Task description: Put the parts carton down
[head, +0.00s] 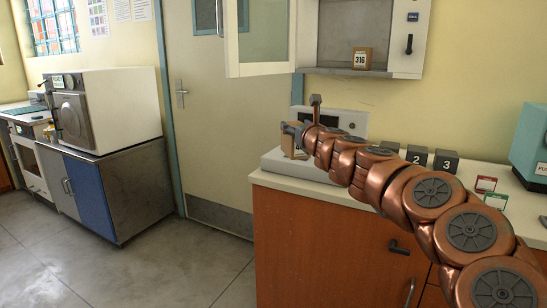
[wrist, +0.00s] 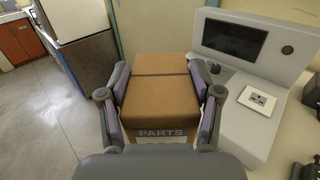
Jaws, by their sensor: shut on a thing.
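The parts carton (wrist: 160,98) is a brown box with a dark band across its top and a "PARTS" label on its near side. My gripper (wrist: 160,76) is shut on it, with one finger against each side in the wrist view. In the head view my gripper (head: 303,132) is at the far left end of the counter, and the carton (head: 289,144) is mostly hidden behind it. The carton is beside a white instrument, and I cannot tell whether its underside touches anything.
The white instrument (wrist: 245,78) with a dark screen stands close on the carton's right. The counter (head: 330,190) also bears numbered dark blocks (head: 446,161), red and green cards (head: 486,184) and a teal machine (head: 530,150). An open wall cabinet (head: 345,35) hangs above, its door (head: 257,40) swung out.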

